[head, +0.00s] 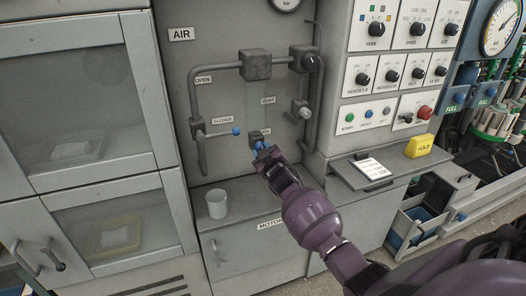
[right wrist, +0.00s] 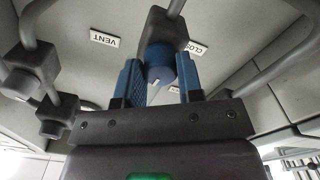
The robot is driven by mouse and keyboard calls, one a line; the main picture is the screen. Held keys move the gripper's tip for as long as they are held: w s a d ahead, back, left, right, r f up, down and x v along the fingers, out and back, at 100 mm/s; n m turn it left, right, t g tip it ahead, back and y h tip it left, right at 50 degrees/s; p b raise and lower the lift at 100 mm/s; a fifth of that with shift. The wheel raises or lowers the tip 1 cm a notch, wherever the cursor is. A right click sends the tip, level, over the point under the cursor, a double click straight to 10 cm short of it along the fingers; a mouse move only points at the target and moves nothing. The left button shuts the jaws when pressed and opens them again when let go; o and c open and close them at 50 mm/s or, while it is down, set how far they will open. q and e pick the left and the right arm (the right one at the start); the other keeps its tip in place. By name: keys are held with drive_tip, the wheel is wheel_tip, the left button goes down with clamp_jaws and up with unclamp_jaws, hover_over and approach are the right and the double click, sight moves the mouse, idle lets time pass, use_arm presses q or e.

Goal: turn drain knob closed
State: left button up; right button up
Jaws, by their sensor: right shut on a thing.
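The drain knob (right wrist: 160,62) is a blue round knob with a pale pointer mark, on the front of a dark valve block (head: 257,136). My right gripper (head: 264,151) reaches up to this block from the lower right. In the right wrist view its two blue fingers (right wrist: 161,82) stand on either side of the knob, shut on it. In the head view the fingers largely cover the knob, so its exact angle is hard to tell. My left gripper is not in view.
Grey pipes (head: 193,95) frame the panel. A pale cup (head: 217,203) stands on the ledge below. A grey knob (head: 304,112) is to the right.

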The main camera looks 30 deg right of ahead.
drive_tip(key=n, duration=1)
drive_tip(key=shift+n, duration=0.4)
idle(0.4)
drive_tip(key=o, duration=0.9)
drive_tip(key=shift+o, duration=0.2)
drive_tip(key=shift+s, duration=0.1)
drive_tip(key=v, duration=1)
drive_tip(key=shift+s+p, duration=0.3)
drive_tip(key=shift+s, duration=0.05)
